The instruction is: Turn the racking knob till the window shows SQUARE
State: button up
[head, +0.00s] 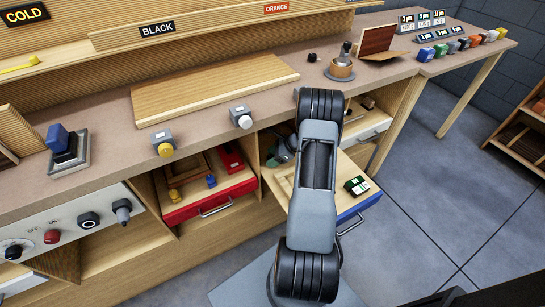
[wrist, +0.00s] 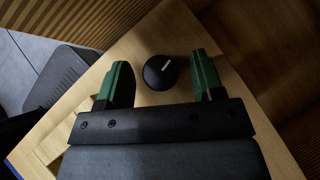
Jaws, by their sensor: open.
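A round black knob (wrist: 160,72) with a short white mark shows in the wrist view on a light wooden surface. The mark points to the upper right. My gripper (wrist: 158,68) is open, its two green fingers left and right of the knob with gaps on both sides. It holds nothing. In the head view my gripper (head: 281,152) is partly hidden by my arm, over the pulled-out blue-fronted drawer (head: 358,207). I cannot make out this knob in the head view. No window with the word SQUARE is readable in either view.
A red-fronted drawer (head: 210,199) stands open left of my arm. A control panel (head: 70,228) with several knobs and buttons is at lower left. On the bench above are a wooden board (head: 215,85) and two push-button boxes. Open floor lies at right.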

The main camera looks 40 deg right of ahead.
jog(key=v, duration=0.7)
jog(key=shift+s+d+r+p, duration=0.1)
jog(key=shift+r+p, duration=0.05)
jog(key=shift+p, duration=0.2)
